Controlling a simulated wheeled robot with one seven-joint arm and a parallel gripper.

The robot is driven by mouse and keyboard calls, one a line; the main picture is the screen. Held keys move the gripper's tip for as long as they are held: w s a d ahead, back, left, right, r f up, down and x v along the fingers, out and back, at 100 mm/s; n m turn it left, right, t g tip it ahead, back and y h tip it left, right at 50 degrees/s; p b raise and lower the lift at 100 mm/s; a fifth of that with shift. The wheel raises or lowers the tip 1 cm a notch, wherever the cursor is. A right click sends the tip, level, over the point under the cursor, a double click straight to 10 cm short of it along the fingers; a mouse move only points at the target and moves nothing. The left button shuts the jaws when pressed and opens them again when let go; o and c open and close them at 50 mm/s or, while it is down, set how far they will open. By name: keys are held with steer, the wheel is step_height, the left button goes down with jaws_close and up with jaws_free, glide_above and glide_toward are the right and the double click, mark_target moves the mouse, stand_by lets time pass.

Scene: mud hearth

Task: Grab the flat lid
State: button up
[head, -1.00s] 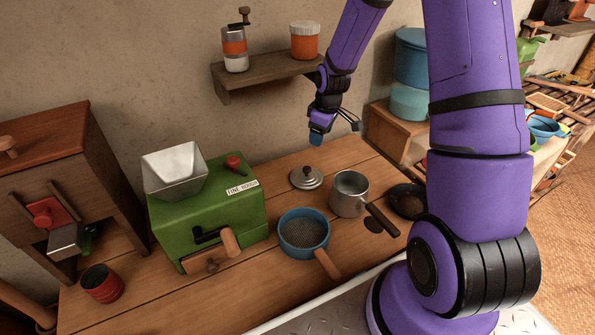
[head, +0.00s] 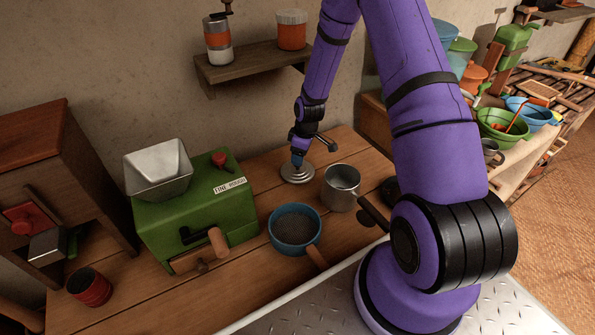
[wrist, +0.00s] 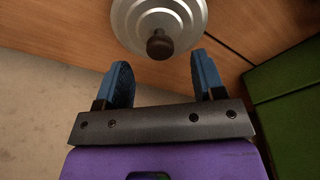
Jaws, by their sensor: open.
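The flat lid (head: 297,174) is a round, stepped silver metal disc lying on the wooden counter behind the steel pot. In the wrist view the lid (wrist: 158,18) is at the top, with its dark knob (wrist: 160,45) facing my gripper. My gripper (head: 297,160) is right over the lid in the head view. In the wrist view its two blue fingers (wrist: 162,68) are spread apart, just short of the knob on either side. Nothing is between them. The head view hides the knob behind my gripper.
A steel pot (head: 341,188) with a dark handle stands just right of the lid. A blue sieve (head: 295,231) is in front, and a green grinder box (head: 195,212) is to the left. A wall shelf (head: 250,66) with a hand mill and an orange jar is above.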

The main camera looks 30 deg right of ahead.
steer(key=f, duration=0.5)
steer(key=shift+w+a, duration=0.3)
steer(key=shift+w, duration=0.05)
steer(key=c, duration=1.1)
steer(key=shift+c, duration=0.2)
steer(key=shift+r, duration=0.1)
